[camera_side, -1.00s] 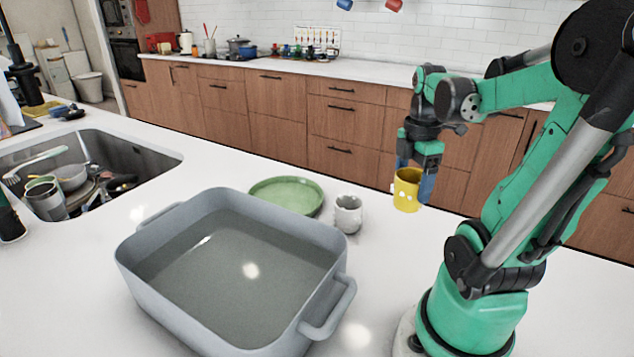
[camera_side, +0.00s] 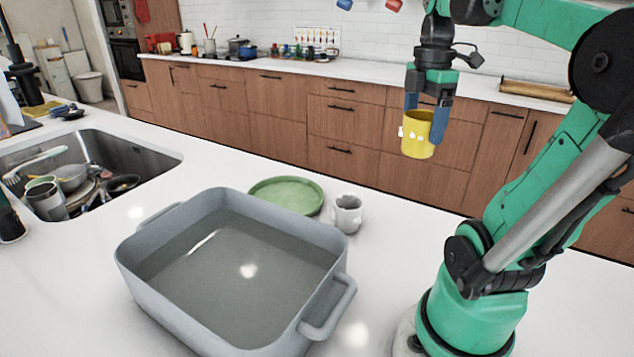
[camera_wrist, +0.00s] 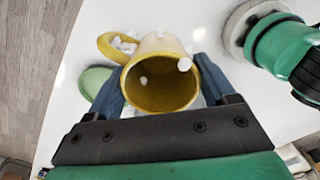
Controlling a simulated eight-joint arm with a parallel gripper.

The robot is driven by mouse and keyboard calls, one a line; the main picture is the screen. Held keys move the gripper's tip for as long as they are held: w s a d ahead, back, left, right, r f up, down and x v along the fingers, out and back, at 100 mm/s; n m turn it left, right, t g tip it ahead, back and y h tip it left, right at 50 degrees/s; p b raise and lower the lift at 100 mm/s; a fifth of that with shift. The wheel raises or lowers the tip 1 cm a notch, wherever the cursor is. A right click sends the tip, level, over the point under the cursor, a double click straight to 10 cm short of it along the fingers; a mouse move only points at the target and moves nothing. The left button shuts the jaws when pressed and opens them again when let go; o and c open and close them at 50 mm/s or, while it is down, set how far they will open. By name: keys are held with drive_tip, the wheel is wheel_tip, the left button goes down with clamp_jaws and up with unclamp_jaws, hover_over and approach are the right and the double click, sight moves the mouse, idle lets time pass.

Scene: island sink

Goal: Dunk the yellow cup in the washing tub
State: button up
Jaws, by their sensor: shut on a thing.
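The yellow cup (camera_side: 417,137) is held upright in the air, well above the counter, to the right of the washing tub. My gripper (camera_side: 426,122) is shut on it, with a blue finger on each side. In the wrist view the cup (camera_wrist: 160,85) shows its open mouth and its handle at upper left, between my fingers (camera_wrist: 160,90). A few white bits sit on the cup's outside. The grey washing tub (camera_side: 325,243) stands on the counter with water in it and a handle at each end. The cup is apart from the tub.
A green plate (camera_side: 286,192) lies behind the tub, and a small speckled cup (camera_side: 347,214) stands at the tub's back right. A sink (camera_side: 140,160) with dirty dishes is at the left. The air above the tub is clear.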

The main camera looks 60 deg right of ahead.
drive_tip(key=w+a+f+n, duration=0.1)
drive_tip(key=w+a+n, duration=0.25)
drive_tip(key=w, duration=0.35)
drive_tip(key=n, duration=1.4)
hover_over(240, 289)
drive_tip(key=shift+m, duration=0.25)
drive_tip(key=shift+f, duration=8.95)
drive_tip(key=shift+r, duration=0.15)
wheel_tip(240, 289, up, 13)
drive_tip(key=shift+w+d, duration=0.1)
